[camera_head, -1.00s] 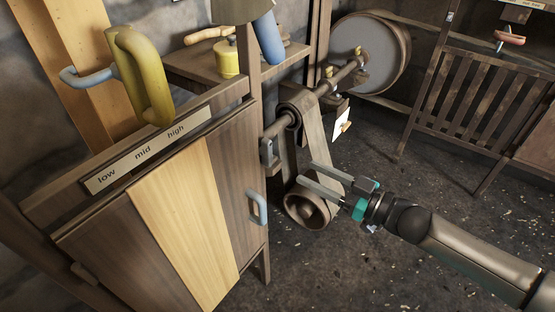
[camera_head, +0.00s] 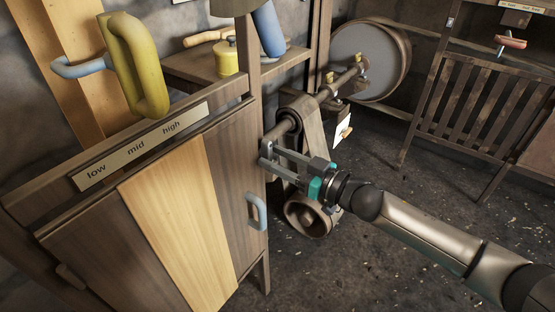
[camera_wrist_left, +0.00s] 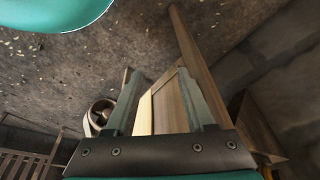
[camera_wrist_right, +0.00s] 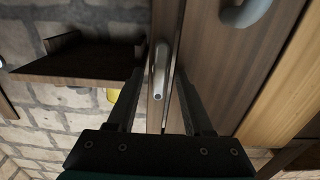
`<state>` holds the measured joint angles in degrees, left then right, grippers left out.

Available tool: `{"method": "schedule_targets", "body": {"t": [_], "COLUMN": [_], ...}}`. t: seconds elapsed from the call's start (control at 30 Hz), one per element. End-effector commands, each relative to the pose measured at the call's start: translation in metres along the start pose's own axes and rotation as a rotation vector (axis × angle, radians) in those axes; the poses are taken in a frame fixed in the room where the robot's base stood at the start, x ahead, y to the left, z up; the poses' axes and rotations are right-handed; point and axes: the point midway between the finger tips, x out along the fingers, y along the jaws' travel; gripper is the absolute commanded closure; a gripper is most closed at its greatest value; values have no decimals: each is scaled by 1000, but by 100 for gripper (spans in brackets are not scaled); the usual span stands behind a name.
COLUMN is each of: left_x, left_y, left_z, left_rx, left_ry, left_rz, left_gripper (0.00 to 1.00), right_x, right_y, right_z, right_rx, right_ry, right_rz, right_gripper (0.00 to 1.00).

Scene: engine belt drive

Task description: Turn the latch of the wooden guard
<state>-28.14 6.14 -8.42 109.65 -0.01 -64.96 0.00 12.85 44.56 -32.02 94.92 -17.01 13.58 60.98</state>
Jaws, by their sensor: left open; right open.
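The wooden guard (camera_head: 178,228) is a panel of dark and pale boards in the head view, with a blue-grey handle (camera_head: 257,211) near its right edge. The small grey metal latch (camera_wrist_right: 160,72) is upright on the post by the guard's edge in the right wrist view. My right gripper (camera_head: 267,157) is open at the latch, which is mostly hidden by its fingers in the head view. In the right wrist view the latch shows between the open fingers; contact cannot be told. My left gripper (camera_wrist_left: 165,108) is open and empty in its wrist view, pointing toward wooden boards.
A low/mid/high scale (camera_head: 140,147) and a yellow lever handle (camera_head: 138,65) sit above the guard. The belt and pulley (camera_head: 310,213) are just behind my right gripper. A large drum (camera_head: 368,60) stands at the back.

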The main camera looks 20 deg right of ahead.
Motion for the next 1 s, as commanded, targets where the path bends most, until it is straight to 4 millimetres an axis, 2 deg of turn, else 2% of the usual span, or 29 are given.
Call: {"method": "schedule_targets", "body": {"t": [0.23, 0.67, 1.0], "left_x": [0, 0, 0], "left_y": [0, 0, 0], "left_z": [0, 0, 0], "left_rx": [0, 0, 0], "left_ry": [0, 0, 1], "left_rz": [0, 0, 0], "left_gripper": [45, 45, 45], "right_x": [0, 0, 0], "right_y": [0, 0, 0], "right_z": [0, 0, 0], "right_rx": [0, 0, 0], "right_ry": [0, -1, -1], "right_rz": [0, 0, 0], "right_gripper": [51, 99, 100]}}
